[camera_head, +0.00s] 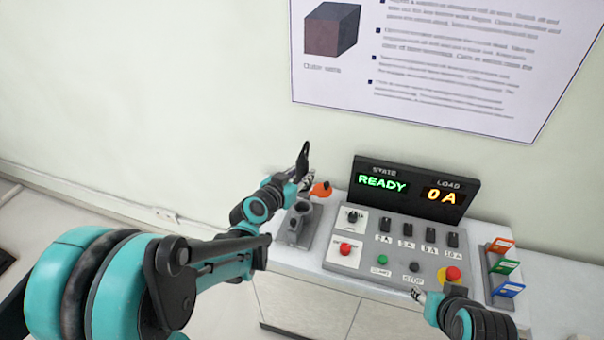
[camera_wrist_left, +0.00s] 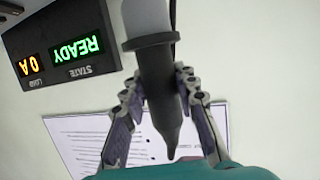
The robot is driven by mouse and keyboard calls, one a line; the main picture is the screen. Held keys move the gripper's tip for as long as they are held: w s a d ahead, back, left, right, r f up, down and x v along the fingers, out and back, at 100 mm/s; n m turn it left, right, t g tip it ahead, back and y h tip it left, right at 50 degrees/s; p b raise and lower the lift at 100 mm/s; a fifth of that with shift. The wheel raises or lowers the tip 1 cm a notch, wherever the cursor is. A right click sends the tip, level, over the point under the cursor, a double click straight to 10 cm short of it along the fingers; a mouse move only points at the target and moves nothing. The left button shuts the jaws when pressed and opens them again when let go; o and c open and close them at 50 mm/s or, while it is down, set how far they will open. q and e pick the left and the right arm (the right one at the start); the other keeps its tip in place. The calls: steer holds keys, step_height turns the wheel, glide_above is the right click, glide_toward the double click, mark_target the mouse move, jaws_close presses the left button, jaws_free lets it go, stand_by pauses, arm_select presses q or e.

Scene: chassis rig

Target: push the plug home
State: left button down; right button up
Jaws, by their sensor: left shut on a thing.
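My left gripper (camera_head: 303,183) is shut on the plug (camera_head: 304,154), whose dark tapered end points upward in the head view. In the left wrist view the gripper (camera_wrist_left: 166,90) has its fingers on both sides of the plug's dark body (camera_wrist_left: 158,72). A light grey cylindrical part (camera_wrist_left: 147,18) continues from the dark body at the top of that picture. A grey block with a round opening (camera_head: 298,222) stands just below the gripper in the head view. The plug's lower end is hidden there, so I cannot tell whether it touches anything. My right gripper (camera_head: 418,296) is at the panel's front edge; its jaws are unclear.
An orange part (camera_head: 320,190) is right beside the left gripper. The control panel (camera_head: 385,255) has knobs, buttons and switches. Its display (camera_head: 415,191) reads READY and 0 A. A rack of coloured cards (camera_head: 503,268) stands at the right. A poster (camera_head: 440,70) hangs behind.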

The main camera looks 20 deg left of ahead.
arm_select(q)
steer(key=shift+f+b, duration=2.45)
steer(key=shift+f, duration=0.35)
steer(key=shift+f+b, duration=2.2)
steer(key=shift+f, duration=0.05)
steer(key=c, duration=1.1)
jaws_free()
steer(key=v, duration=1.2)
